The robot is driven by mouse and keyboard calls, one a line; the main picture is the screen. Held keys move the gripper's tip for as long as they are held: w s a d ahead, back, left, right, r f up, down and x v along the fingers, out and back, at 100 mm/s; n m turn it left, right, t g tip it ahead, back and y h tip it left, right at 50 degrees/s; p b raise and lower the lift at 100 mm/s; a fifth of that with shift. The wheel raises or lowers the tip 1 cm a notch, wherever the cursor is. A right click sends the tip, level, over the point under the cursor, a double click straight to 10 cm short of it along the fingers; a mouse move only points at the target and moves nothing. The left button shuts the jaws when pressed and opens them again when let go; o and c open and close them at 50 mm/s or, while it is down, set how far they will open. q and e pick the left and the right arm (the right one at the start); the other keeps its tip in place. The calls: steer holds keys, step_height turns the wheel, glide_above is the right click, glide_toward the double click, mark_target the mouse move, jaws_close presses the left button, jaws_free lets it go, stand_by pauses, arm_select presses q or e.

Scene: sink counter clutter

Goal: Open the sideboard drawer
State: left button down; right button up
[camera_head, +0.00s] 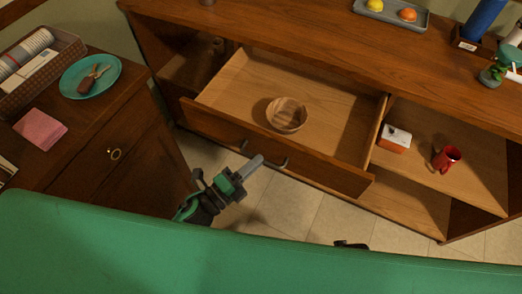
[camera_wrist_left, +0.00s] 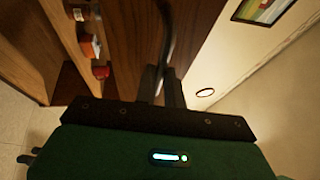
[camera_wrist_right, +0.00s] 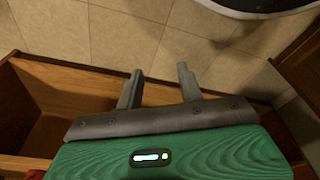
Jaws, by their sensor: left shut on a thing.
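The sideboard (camera_head: 300,42) has its wide drawer (camera_head: 325,168) pulled well out, and the inside shows. A wooden bowl (camera_head: 287,115) sits in the drawer. The dark curved handle (camera_head: 284,163) is on the drawer front and also shows in the left wrist view (camera_wrist_left: 168,35). My left gripper (camera_head: 257,160) is at the handle, its fingers (camera_wrist_left: 161,82) shut on it. My right gripper (camera_wrist_right: 160,73) is open and empty over the tiled floor in the right wrist view, with wooden furniture behind it.
A red mug (camera_head: 446,158) and a small white-topped box (camera_head: 395,139) stand on the open shelf right of the drawer. A grey tray (camera_head: 390,14) with fruit is on top. A cabinet at left holds a teal plate (camera_head: 91,76) and pink napkins (camera_head: 40,129). Tiled floor lies below.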

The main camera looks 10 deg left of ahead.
arm_select(q)
steer(key=shift+s+a, duration=0.15)
steer(key=shift+s, duration=0.4)
arm_select(e)
steer(key=shift+s+f, duration=0.1)
steer(key=shift+s, duration=0.5)
steer(key=shift+w, duration=0.1)
arm_select(q)
steer(key=c, duration=1.5)
jaws_free()
arm_select(e)
steer(key=shift+w, duration=0.15)
